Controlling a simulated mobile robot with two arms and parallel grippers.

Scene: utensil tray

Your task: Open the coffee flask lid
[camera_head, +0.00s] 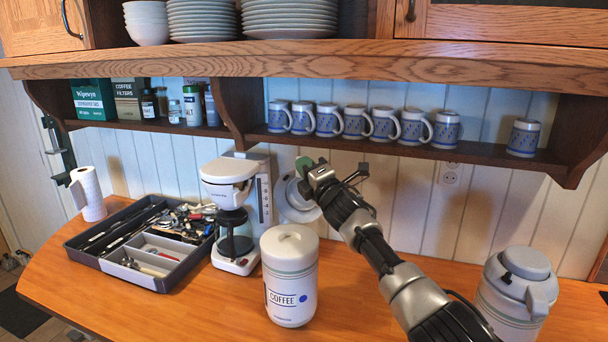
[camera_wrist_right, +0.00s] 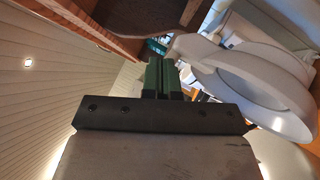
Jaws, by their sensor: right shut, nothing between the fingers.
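A white container marked COFFEE (camera_head: 290,299) stands upright on the counter at the front middle of the head view. My right gripper (camera_head: 304,166) is above and behind the COFFEE container, apart from both. In the wrist view its green fingers (camera_wrist_right: 163,78) are together with nothing between them. A pale round object (camera_head: 297,201) is just below the gripper, and it shows large in the wrist view (camera_wrist_right: 255,95); I cannot tell what it is. My left gripper is out of view.
A white coffee maker (camera_head: 238,190) stands left of the gripper. A dark utensil tray (camera_head: 84,247) and a paper roll (camera_head: 88,193) are farther left. A wooden shelf (camera_head: 400,148) with several blue-patterned mugs overhangs the back. Bare counter lies in front of the tray.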

